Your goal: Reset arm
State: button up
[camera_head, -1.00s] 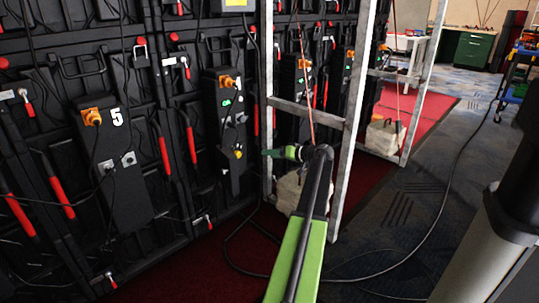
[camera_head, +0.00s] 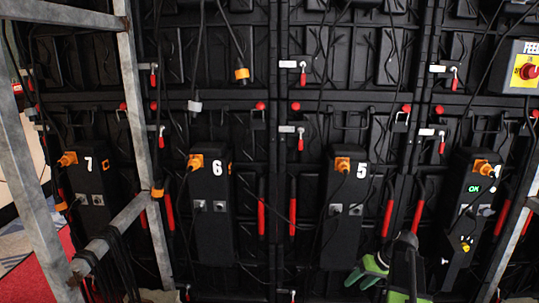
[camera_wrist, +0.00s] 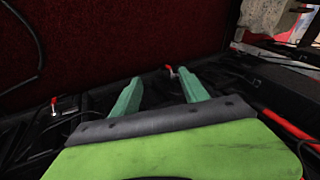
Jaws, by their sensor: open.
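My gripper (camera_head: 368,272) shows at the bottom of the head view, in front of the lower panels below the box marked 5. In the wrist view its two teal fingers (camera_wrist: 157,90) stand apart with nothing between them. The wrist view looks past the fingers at the dark panel frame and a dark red surface.
Black video wall panels fill the head view, with boxes 7 (camera_head: 88,178), 6 (camera_head: 210,185) and 5 (camera_head: 347,185). A box with a green OK light (camera_head: 470,200) stands at right. Metal scaffold (camera_head: 140,110) stands at left. Cables hang in front of the panels.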

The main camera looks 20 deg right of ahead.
jog(key=s+a+r+n+g+h+p, duration=0.1)
jog(key=a+r+p, duration=0.15)
jog(key=a, duration=0.85)
jog(key=s+a+r+g+h+p, duration=0.1)
jog(key=s+a+r+h+p, duration=0.15)
jog(key=a, duration=0.85)
jog(key=s+a+r+n+g+h+p, duration=0.1)
jog(key=a+r+g+p, duration=0.15)
jog(key=a, duration=0.85)
notch_tip(320, 180, up, 37)
jog(key=p, duration=3.8)
jog(key=shift+w+t, duration=0.25)
jog(key=shift+t, duration=0.2)
jog(key=shift+f, duration=0.1)
